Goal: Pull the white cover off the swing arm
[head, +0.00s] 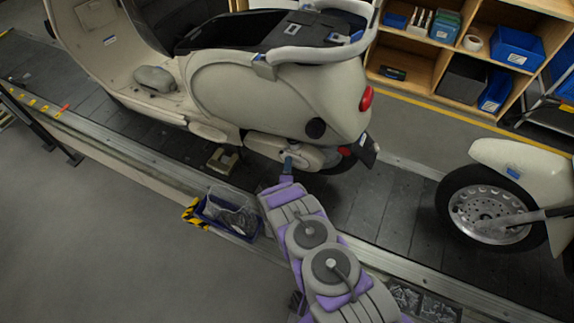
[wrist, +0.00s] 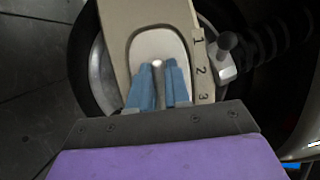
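The white cover (wrist: 160,40) is a rounded pale plate on the beige swing arm (wrist: 118,22) in the wrist view. A thin upright grip stands out from its middle. My gripper (wrist: 159,72) has its two blue fingers close on either side of this grip and appears shut on it. The cover looks seated in the swing arm, and its lower part is hidden by the fingers. In the head view my gripper (head: 288,163) reaches the swing arm (head: 268,145) low at the rear of the cream scooter (head: 285,95).
A blue bin (head: 228,213) stands by the conveyor edge, left of my arm. The slat conveyor (head: 385,205) carries another scooter (head: 525,160) at right. Shelves with blue boxes (head: 516,48) stand behind. Numbers 1, 2, 3 mark the swing arm edge beside a bolt (wrist: 227,42).

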